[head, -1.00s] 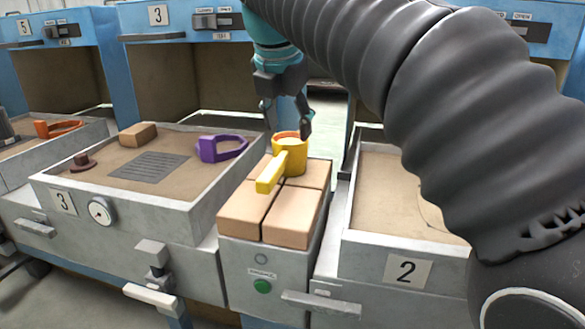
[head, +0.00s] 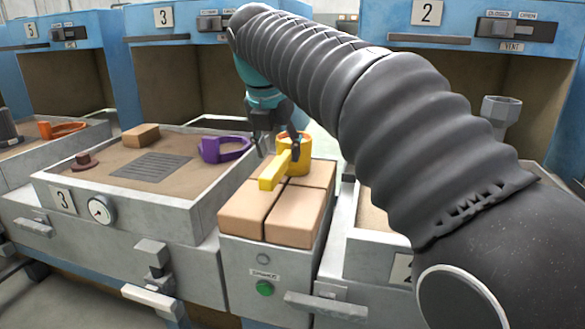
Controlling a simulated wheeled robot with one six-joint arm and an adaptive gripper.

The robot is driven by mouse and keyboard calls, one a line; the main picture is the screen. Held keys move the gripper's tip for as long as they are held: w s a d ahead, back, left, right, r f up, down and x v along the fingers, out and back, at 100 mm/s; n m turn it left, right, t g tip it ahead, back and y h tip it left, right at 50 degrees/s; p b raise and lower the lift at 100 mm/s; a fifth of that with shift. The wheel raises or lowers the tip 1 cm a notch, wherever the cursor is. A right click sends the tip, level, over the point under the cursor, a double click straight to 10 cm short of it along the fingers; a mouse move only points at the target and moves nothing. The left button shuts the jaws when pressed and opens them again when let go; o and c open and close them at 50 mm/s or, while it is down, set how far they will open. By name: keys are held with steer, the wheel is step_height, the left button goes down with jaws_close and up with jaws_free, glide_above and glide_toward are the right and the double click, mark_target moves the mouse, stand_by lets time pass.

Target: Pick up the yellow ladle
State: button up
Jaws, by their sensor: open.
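The yellow ladle (head: 294,162) stands upright on the tan blocks between two sand-filled trays, with its thick handle (head: 273,171) pointing toward the front left. Its cup has an orange-toned inside. My gripper (head: 277,150) is just above and behind the ladle, pointing down with its dark fingers apart. One finger is at the left of the cup and the other is over or at its rim. I cannot tell whether either finger touches the cup. The fingertips are partly hidden by the ladle.
The tan blocks (head: 292,218) sit on a grey stand with a green button (head: 264,288). A purple ladle (head: 222,149), a tan block (head: 140,135) and a brown piece (head: 83,163) lie in tray 3 (head: 185,223). An orange ladle (head: 62,129) is at the far left. My arm covers much of the right.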

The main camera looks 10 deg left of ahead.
mark_target(280, 158)
steer(key=b+x, duration=0.1)
steer(key=x, duration=0.4)
steer(key=shift+w, duration=0.1)
jaws_close()
